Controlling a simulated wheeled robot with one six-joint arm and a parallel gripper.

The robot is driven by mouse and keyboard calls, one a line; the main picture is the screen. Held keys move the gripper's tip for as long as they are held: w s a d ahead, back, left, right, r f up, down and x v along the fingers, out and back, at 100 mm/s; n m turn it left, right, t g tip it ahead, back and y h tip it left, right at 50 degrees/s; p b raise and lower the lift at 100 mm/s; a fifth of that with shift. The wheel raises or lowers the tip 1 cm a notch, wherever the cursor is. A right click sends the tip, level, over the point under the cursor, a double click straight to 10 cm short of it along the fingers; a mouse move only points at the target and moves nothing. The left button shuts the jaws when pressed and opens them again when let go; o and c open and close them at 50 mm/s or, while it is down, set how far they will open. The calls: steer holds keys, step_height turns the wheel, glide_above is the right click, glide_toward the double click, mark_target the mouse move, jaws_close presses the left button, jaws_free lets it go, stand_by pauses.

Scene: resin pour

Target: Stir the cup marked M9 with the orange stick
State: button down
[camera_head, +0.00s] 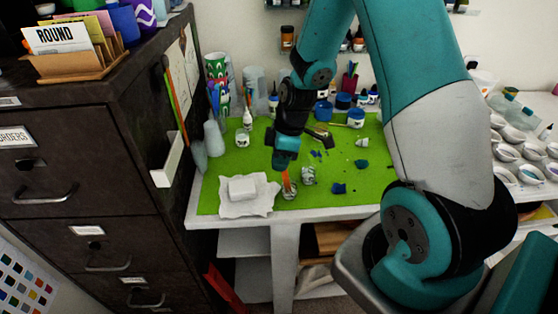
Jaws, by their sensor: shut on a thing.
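My gripper (285,160) is over the green mat (335,197), pointing down and shut on the orange stick (286,180). The stick stands nearly upright, and its lower end meets a small cup (289,191) near the mat's front edge. The tip looks to be inside this cup, but I cannot see how deep. A second small cup (308,175) stands close by, to the right and behind. A third small cup (242,138) stands farther back on the left. The marks on the cups are too small to read, so I cannot tell which is M9.
A white block on crumpled paper (235,208) lies left of the stirred cup. Blue pieces (339,188) lie to the right. Bottles and jars (355,118) line the mat's back. A dark filing cabinet (85,150) stands left.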

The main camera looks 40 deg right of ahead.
steer(key=shift+w+a+r+p, duration=0.1)
steer(key=shift+w+r+p, duration=0.05)
steer(key=shift+r+p, duration=0.7)
steer(key=shift+w+a+r+p, duration=0.1)
steer(key=shift+w+r+p, duration=0.1)
steer(key=shift+r+p, duration=0.65)
steer(key=shift+w+a+r+p, duration=0.15)
steer(key=shift+r+p, duration=0.3)
steer(key=shift+r, duration=0.75)
steer(key=shift+d, duration=0.1)
steer(key=shift+r, duration=0.1)
step_height(320, 180, up, 5)
steer(key=p, duration=0.4)
steer(key=shift+d, duration=0.1)
